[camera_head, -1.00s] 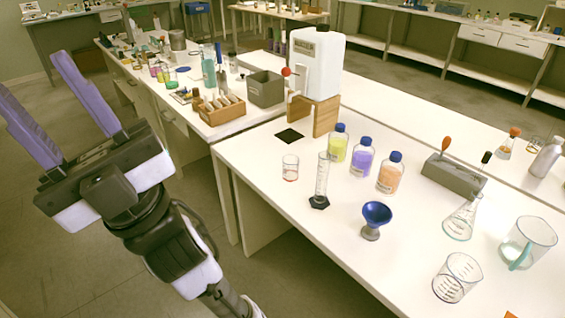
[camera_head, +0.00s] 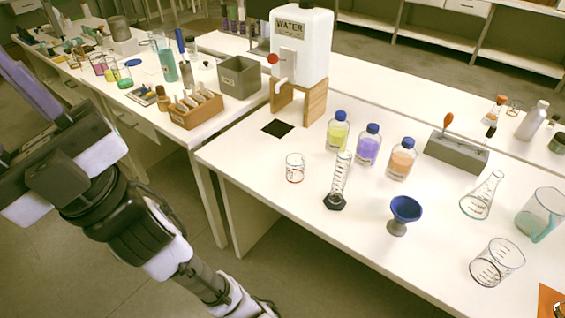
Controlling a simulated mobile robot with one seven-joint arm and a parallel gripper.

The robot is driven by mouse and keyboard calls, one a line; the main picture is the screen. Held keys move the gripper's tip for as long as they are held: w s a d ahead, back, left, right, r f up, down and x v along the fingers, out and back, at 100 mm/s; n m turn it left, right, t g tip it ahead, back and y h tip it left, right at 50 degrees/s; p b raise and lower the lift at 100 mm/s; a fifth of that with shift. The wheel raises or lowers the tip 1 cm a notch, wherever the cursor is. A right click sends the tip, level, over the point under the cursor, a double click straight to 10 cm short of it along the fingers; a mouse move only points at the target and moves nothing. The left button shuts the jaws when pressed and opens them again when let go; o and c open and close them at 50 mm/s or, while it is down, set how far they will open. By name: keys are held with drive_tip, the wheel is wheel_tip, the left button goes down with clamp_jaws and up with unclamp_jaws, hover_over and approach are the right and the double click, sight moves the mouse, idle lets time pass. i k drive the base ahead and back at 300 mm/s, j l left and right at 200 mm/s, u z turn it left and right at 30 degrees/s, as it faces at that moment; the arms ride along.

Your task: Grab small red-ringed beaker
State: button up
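The small red-ringed beaker (camera_head: 295,168) stands upright on the white table, left of the graduated cylinder (camera_head: 340,182). It is clear glass with a red ring near its base and looks empty. My gripper (camera_head: 22,112) is at the left edge of the view, off the table and well apart from the beaker. Its purple fingers are partly cut off by the frame edge. One finger shows at the top left and part of another at the far left, with a gap between them.
Blue-capped bottles (camera_head: 368,146) stand behind the cylinder. A blue funnel (camera_head: 403,213), a larger beaker (camera_head: 496,262) and a flask (camera_head: 482,196) stand to the right. The water tank (camera_head: 302,45) on its wooden stand is behind the beaker. The table's near left edge is clear.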

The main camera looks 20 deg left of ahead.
sight(295, 162)
drive_tip(key=j, duration=0.55)
drive_tip(key=i+j+z, duration=0.1)
drive_tip(key=j, duration=0.4)
drive_tip(key=i+j, duration=0.15)
drive_tip(key=j, duration=0.15)
drive_tip(key=i+j, duration=0.25)
drive_tip(key=j, duration=0.3)
drive_tip(key=i, duration=0.25)
